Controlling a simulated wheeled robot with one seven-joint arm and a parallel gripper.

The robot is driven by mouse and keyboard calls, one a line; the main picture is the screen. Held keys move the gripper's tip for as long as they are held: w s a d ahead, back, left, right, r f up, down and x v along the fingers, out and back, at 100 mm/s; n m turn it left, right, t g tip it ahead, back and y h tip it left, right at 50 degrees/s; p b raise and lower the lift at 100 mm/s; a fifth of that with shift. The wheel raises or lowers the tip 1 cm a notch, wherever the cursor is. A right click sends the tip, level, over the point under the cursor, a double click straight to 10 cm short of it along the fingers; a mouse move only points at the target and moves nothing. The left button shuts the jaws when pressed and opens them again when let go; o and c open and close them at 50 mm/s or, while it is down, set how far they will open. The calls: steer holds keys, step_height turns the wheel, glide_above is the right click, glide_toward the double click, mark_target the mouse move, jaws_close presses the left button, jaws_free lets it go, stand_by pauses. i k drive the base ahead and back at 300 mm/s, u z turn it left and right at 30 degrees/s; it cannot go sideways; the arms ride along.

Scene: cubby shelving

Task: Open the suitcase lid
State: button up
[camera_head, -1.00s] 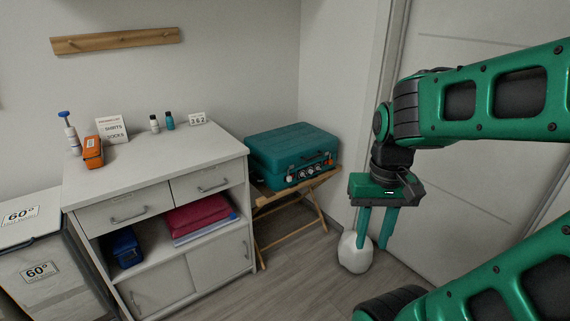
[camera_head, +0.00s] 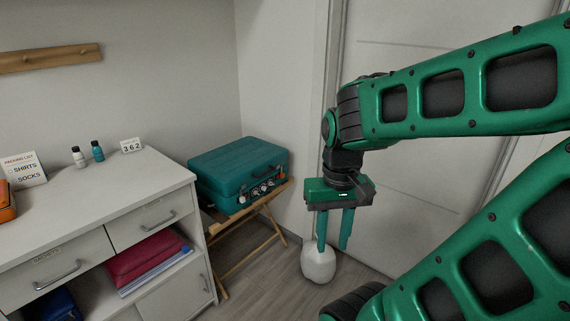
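The teal suitcase (camera_head: 235,170) lies flat with its lid shut on a wooden folding stand (camera_head: 252,226), to the right of the white cabinet. Its handle and several latches or dials show on the front side. My gripper (camera_head: 334,246) hangs pointing down to the right of the suitcase and nearer to me, well apart from it. Its two green fingers are spread with a gap between them, and nothing shows between them.
A white cabinet (camera_head: 120,190) with drawers and an open shelf stands left of the suitcase. Small bottles (camera_head: 97,151), a number card (camera_head: 131,145) and a packing-list sign (camera_head: 24,168) stand on it. A white rounded object (camera_head: 318,264) sits on the floor behind my gripper. Bare floor lies before the stand.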

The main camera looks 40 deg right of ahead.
mark_target(226, 169)
steer(key=z, duration=0.65)
steer(key=i, duration=1.5)
steer(key=z, duration=0.2)
